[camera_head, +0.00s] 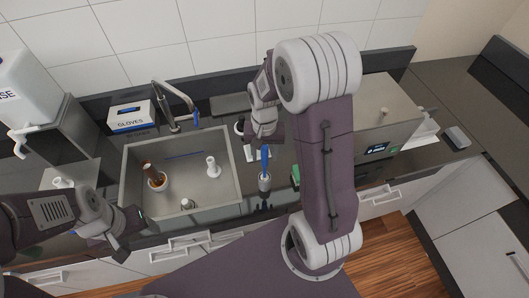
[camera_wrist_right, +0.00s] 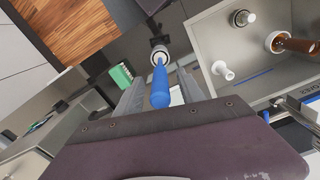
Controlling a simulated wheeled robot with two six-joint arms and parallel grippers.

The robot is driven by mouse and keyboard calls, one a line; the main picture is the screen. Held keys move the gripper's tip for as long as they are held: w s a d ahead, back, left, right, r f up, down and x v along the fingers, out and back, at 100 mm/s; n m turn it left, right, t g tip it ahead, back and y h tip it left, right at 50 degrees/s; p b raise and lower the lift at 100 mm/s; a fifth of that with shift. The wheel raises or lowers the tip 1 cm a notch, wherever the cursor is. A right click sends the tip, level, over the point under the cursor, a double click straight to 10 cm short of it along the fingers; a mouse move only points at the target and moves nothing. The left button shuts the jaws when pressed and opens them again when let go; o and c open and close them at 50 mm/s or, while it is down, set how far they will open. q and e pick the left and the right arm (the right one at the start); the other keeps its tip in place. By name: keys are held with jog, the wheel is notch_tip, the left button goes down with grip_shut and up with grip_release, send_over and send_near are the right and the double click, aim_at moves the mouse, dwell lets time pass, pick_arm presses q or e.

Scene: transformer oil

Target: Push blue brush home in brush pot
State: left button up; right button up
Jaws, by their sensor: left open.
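The blue brush (camera_head: 265,157) stands upright in the small pale brush pot (camera_head: 264,182), on the dark counter just right of the sink. In the right wrist view the blue handle (camera_wrist_right: 159,90) points up toward the camera, and the pot's rim (camera_wrist_right: 159,55) shows round its lower end. My right gripper (camera_head: 265,139) is above the pot. Its fingers (camera_wrist_right: 163,85) lie on either side of the handle, with gaps visible. My left gripper (camera_head: 121,238) is open and empty near the counter's front edge, left of the sink's front corner.
The sink (camera_head: 205,190) holds a brown bottle (camera_head: 149,172), a white fitting (camera_head: 212,167) and a blue rod (camera_head: 184,155). A tap (camera_head: 176,108) and a glove box (camera_head: 130,117) stand behind. A grey device (camera_head: 389,118) is to the right. A green item (camera_wrist_right: 121,75) lies near the pot.

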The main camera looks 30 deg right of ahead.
notch_tip(320, 180, up, 9)
jog(key=shift+r+b, duration=0.1)
jog(key=shift+b, duration=0.5)
dwell(0.6)
